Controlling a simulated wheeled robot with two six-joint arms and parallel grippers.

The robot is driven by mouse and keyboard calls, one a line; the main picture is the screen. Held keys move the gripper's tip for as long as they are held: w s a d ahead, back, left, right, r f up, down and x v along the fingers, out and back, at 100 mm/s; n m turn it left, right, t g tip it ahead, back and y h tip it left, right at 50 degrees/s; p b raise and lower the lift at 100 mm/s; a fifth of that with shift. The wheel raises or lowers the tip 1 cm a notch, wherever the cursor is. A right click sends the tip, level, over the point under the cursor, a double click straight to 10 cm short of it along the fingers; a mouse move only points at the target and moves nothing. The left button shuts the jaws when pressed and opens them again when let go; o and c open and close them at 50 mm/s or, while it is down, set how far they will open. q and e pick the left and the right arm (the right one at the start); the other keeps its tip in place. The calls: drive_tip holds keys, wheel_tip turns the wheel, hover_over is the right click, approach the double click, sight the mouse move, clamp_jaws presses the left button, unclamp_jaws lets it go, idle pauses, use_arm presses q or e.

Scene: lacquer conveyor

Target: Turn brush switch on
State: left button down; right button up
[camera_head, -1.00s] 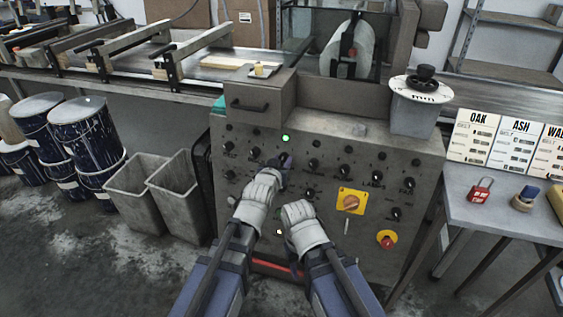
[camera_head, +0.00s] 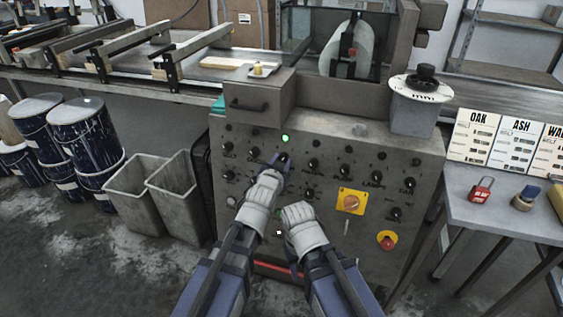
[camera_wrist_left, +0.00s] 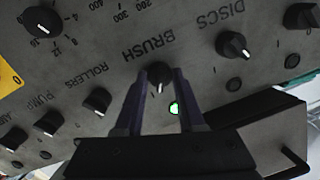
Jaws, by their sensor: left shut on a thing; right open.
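The brush switch is a black knob (camera_wrist_left: 158,76) beside the BRUSH label on the grey control panel (camera_head: 330,245). My left gripper (camera_wrist_left: 160,80) is shut on this knob, with one purple finger on each side. The knob's white pointer mark faces a lit green lamp (camera_wrist_left: 174,108), which also shows above the knob in the head view (camera_head: 285,139). In the head view my left gripper (camera_head: 280,164) partly covers the knob (camera_head: 283,157). My right gripper (camera_head: 298,210) is open, lower on the panel and to the right; its fingers are hard to make out.
Close to the brush knob are the rollers knob (camera_wrist_left: 97,101) and the discs knob (camera_wrist_left: 232,45). A yellow-backed rotary switch (camera_head: 351,202) and a red emergency stop button (camera_head: 387,240) lie to the right. Two grey bins (camera_head: 135,190) stand left of the panel.

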use_arm(q)
drive_tip(key=c, duration=0.5)
unclamp_jaws()
drive_tip(key=shift+s, duration=0.1)
